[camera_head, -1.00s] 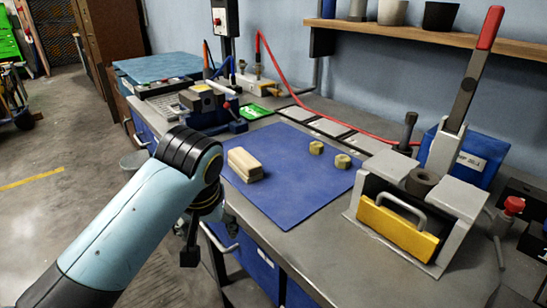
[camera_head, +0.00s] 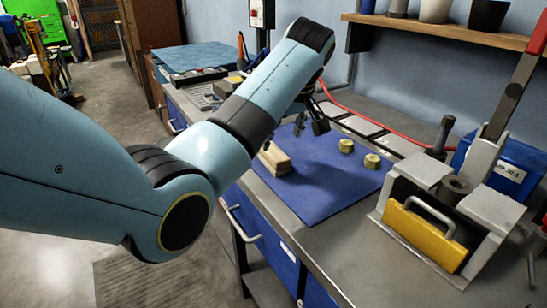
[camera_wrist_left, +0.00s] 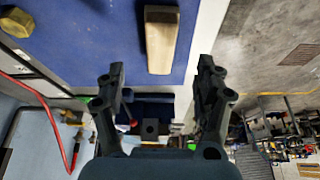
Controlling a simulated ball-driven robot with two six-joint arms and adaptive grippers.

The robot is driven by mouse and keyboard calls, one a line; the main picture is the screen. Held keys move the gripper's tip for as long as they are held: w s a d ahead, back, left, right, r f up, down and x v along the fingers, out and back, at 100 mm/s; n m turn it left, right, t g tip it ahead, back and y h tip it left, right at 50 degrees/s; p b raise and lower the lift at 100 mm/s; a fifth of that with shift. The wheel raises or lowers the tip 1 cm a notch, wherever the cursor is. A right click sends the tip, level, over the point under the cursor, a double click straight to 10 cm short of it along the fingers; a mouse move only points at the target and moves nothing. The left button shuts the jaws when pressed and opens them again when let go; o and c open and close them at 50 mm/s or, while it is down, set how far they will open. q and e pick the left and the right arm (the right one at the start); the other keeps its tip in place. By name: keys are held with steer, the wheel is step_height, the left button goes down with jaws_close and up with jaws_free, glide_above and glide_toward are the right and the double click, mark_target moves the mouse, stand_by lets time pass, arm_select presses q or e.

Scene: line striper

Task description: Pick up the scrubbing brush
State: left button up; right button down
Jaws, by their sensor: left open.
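The scrubbing brush, a pale wooden block (camera_head: 275,161), lies on the blue mat (camera_head: 318,198), near its left edge. In the left wrist view the brush (camera_wrist_left: 160,42) is at the top middle, beyond the fingertips and between their lines. My left gripper (camera_head: 310,128) is above the mat, just behind and right of the brush in the head view. Its fingers (camera_wrist_left: 160,72) are spread apart with nothing between them. The underside of the brush is hidden. My right gripper is not in view.
Two brass hex nuts (camera_head: 346,146) (camera_head: 372,161) sit on the mat to the right. A grey fixture with a yellow front plate (camera_head: 425,236) and red-handled lever (camera_head: 510,90) stands at the right. Red hose (camera_head: 370,119) runs behind. The mat's front half is clear.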

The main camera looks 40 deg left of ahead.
mark_target(275, 152)
arm_select(q)
steer(key=x, duration=0.7)
steer(key=shift+a+f, duration=0.15)
steer(key=shift+w+f, duration=0.1)
steer(key=shift+f+p, duration=0.25)
steer(key=shift+p, duration=0.05)
stand_by(0.3)
steer(key=c, duration=1.3)
steer(key=shift+r, duration=0.1)
step_height(275, 152, up, 5)
steer(key=shift+f+b, duration=0.1)
steer(key=shift+b, duration=0.2)
steer(key=s+d+r, duration=0.1)
steer(key=d+r, duration=0.1)
steer(key=d, duration=0.1)
steer(key=s+d+r, duration=0.1)
steer(key=d+r, duration=0.1)
steer(key=d, duration=0.2)
steer(key=s+d+r, duration=0.1)
steer(key=d+r, duration=0.1)
steer(key=d, duration=0.2)
steer(key=shift+d+r+b, duration=0.1)
steer(key=shift+r+b, duration=0.2)
steer(key=shift+b, duration=0.05)
